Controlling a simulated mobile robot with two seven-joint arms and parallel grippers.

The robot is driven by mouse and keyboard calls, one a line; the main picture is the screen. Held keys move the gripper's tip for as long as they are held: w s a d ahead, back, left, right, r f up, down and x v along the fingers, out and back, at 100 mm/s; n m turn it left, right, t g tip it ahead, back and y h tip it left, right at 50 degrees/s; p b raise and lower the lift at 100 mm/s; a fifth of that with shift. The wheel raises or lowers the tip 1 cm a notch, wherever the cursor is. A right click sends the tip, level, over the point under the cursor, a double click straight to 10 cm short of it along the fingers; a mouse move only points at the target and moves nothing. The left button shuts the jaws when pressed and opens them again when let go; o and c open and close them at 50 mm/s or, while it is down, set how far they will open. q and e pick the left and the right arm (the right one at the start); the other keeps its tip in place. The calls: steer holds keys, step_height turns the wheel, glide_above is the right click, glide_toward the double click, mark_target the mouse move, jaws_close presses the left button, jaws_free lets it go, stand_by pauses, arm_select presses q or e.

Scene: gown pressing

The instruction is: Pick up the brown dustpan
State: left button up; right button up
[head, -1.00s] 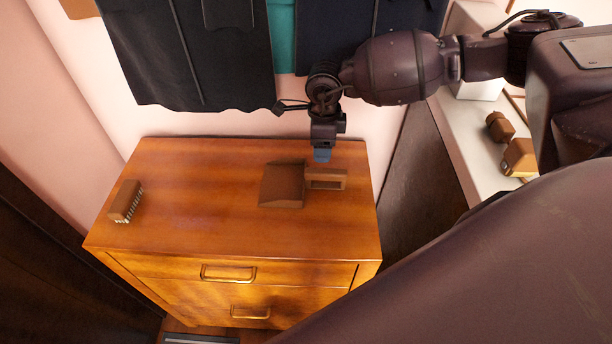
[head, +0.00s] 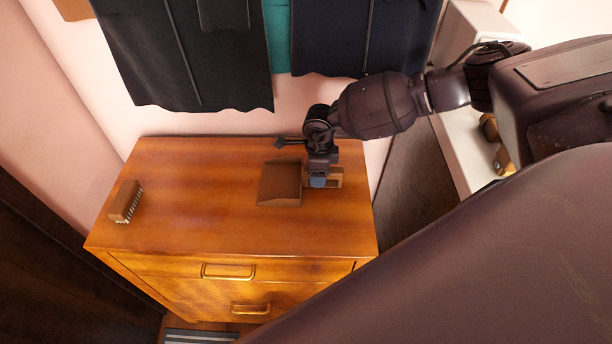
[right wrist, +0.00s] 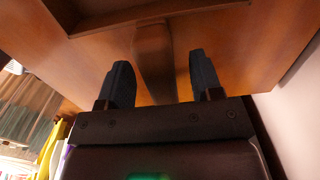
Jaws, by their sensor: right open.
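The brown dustpan (head: 280,184) lies on top of the wooden dresser, right of its middle, with its handle (head: 337,178) pointing right. My right gripper (head: 318,180) is down at the handle and hides part of it. In the right wrist view the gripper (right wrist: 157,80) is open, with the dustpan handle (right wrist: 153,55) between its two dark fingers and a gap on each side. The dustpan's pan edge (right wrist: 110,18) shows at the top of that view. My left gripper is not in view.
The wooden dresser (head: 200,215) also carries a brown brush (head: 125,201) at its left end. Dark garments (head: 190,55) hang behind it. A white shelf (head: 462,150) with small brown objects stands to the right. The dresser's middle is clear.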

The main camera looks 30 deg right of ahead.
steer(key=shift+f+b, duration=0.35)
stand_by(0.6)
steer(key=c, duration=1)
steer(key=shift+r, duration=0.15)
steer(key=shift+c, duration=0.2)
